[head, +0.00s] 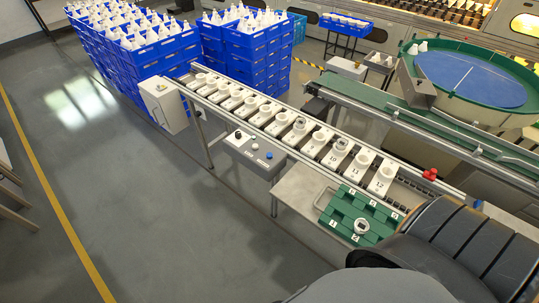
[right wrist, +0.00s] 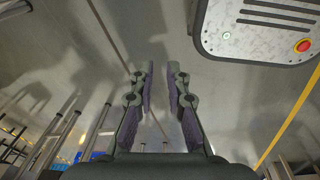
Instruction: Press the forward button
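A grey control box (head: 252,152) hangs on the near side of the conveyor in the head view. Its top carries a black knob (head: 238,134), a whitish button (head: 254,146) and a blue button (head: 269,155). I cannot read any label that tells which is the forward button. In the right wrist view my right gripper (right wrist: 158,70) has its two fingers apart, with a narrow empty gap between them and floor beyond. No gripper shows in the head view, and the control box is not recognizable in the right wrist view.
The conveyor (head: 205,76) carries a row of numbered white socket blocks. A green tray (head: 338,212) with a round piece (head: 361,226) on it lies at the near end. A grey cabinet (head: 164,104) and blue crates (head: 150,65) stand at the back left.

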